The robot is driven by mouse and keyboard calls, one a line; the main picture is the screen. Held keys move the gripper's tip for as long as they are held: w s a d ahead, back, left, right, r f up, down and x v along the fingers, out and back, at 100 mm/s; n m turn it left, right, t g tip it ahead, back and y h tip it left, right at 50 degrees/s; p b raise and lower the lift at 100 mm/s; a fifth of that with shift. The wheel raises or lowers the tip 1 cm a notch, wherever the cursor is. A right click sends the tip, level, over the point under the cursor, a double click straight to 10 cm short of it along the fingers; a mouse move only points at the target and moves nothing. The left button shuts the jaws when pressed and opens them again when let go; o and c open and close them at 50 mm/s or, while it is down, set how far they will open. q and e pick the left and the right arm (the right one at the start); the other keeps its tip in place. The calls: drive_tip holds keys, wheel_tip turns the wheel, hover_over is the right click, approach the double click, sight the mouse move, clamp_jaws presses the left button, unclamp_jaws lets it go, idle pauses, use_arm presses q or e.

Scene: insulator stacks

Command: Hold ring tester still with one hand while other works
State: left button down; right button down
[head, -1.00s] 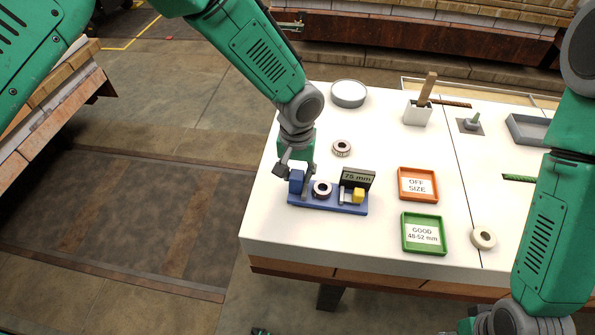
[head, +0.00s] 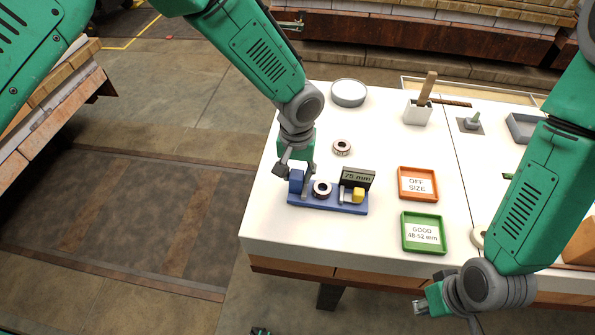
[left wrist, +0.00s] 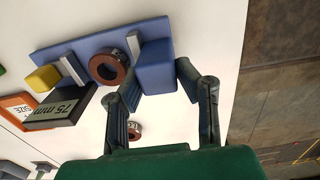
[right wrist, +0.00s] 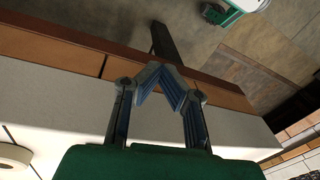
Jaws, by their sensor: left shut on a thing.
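The ring tester is a blue base (head: 330,203) near the table's left front, with a blue end block (head: 297,181), a dark "75 mm" display (head: 357,178) and a yellow block (head: 358,195). A ring (head: 322,188) sits on it; its reddish-brown side shows in the left wrist view (left wrist: 108,68). My left gripper (head: 296,177) is shut on the blue end block, with one finger on each side in the left wrist view (left wrist: 160,78). My right gripper (head: 432,306) is beyond the front edge, holding nothing visible. Its fingertips look close together in the right wrist view (right wrist: 161,78); any gap is unclear.
A loose ring (head: 341,147) lies behind the tester. Another ring (head: 478,237) is partly hidden by my right arm. An orange "OFF SIZE" tray (head: 418,170) and green "GOOD 48-52 mm" tray (head: 424,216) stand right of the tester. A round grey dish (head: 348,104) is behind.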

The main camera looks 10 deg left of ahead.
sight(359, 190)
drive_tip(key=w+a+r+n, duration=0.1)
drive_tip(key=w+a+r, duration=0.1)
drive_tip(key=w+a, duration=0.1)
drive_tip(key=w+a+r+n+y, duration=0.1)
drive_tip(key=w+a+r+n, duration=0.1)
drive_tip(key=w+a, duration=0.2)
drive_tip(key=w+a+r+n, duration=0.2)
drive_tip(key=w+a, duration=0.2)
drive_tip(key=w, duration=0.1)
drive_tip(key=shift+w+a+r, duration=0.1)
drive_tip(key=shift+w+r, duration=0.15)
drive_tip(key=shift+w, duration=0.1)
drive_tip(key=w+r+n+h, duration=0.3)
drive_tip(key=w+r+n, duration=0.2)
drive_tip(key=w+r, duration=0.45)
drive_tip(key=shift+s+a+f, duration=0.1)
drive_tip(key=shift+a+f, duration=0.1)
drive_tip(key=shift+f, duration=1.05)
drive_tip(key=shift+s+a+f, duration=0.1)
drive_tip(key=shift+a+f, duration=0.05)
drive_tip(key=shift+f, duration=1.1)
drive_tip(key=shift+f, duration=2.6)
drive_tip(key=shift+a+r, duration=0.1)
drive_tip(key=shift+a, duration=1.45)
